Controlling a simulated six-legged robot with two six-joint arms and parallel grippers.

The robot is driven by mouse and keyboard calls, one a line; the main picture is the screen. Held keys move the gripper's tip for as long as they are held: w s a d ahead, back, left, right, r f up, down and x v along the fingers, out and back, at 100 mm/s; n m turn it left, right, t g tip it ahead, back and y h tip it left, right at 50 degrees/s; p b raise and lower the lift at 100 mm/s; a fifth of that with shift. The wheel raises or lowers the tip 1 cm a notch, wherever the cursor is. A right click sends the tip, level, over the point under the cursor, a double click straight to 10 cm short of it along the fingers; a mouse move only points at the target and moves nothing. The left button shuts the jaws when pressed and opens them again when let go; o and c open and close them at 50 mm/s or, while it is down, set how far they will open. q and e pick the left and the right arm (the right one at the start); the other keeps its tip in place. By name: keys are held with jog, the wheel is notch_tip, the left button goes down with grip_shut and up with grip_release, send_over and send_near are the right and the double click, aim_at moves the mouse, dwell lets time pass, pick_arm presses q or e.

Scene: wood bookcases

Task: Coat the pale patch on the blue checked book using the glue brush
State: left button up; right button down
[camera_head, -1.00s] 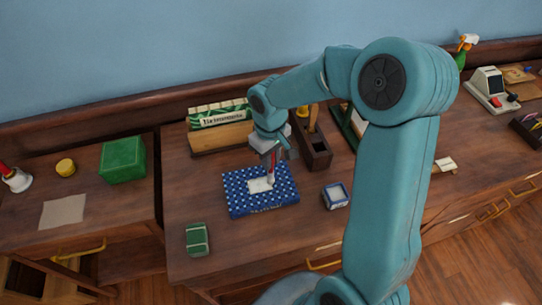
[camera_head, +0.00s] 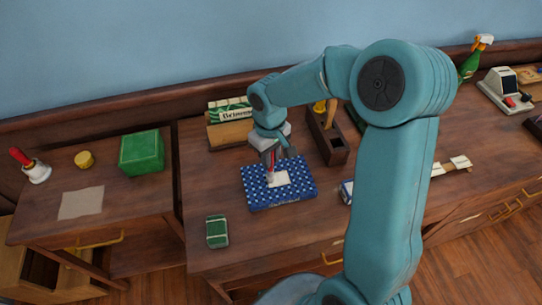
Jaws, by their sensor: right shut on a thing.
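The blue checked book (camera_head: 255,195) lies flat on the wooden desk. The pale patch (camera_head: 281,179) shows as a whitish rectangle on its cover. My right gripper (camera_head: 272,164) is above the book and points down, shut on the glue brush (camera_head: 269,176), which has a reddish part between the fingers. The brush's lower end is at the left edge of the pale patch; I cannot tell whether it touches. My left gripper is not in view.
A dark wooden holder (camera_head: 336,153) stands right of the book, with a boxed card rack (camera_head: 229,130) behind. A small green box (camera_head: 217,232) lies front left. A blue-white box (camera_head: 347,190) is partly hidden by my arm. The desk between is clear.

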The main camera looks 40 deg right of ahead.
jog(key=shift+w+a, duration=0.15)
jog(key=shift+a, duration=0.1)
notch_tip(320, 180, up, 3)
jog(key=shift+a+r+p, duration=0.1)
jog(key=shift+a+p, duration=0.05)
jog(key=shift+p, duration=0.85)
pick_arm(q)
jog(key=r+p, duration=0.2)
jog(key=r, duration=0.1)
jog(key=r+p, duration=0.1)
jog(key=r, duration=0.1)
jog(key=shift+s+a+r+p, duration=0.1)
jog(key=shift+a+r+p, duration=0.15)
jog(key=shift+p, duration=0.05)
pick_arm(e)
notch_tip(320, 180, up, 5)
jog(key=shift+w+a+f, duration=0.1)
jog(key=shift+a, duration=0.05)
jog(key=shift+w+a, duration=0.1)
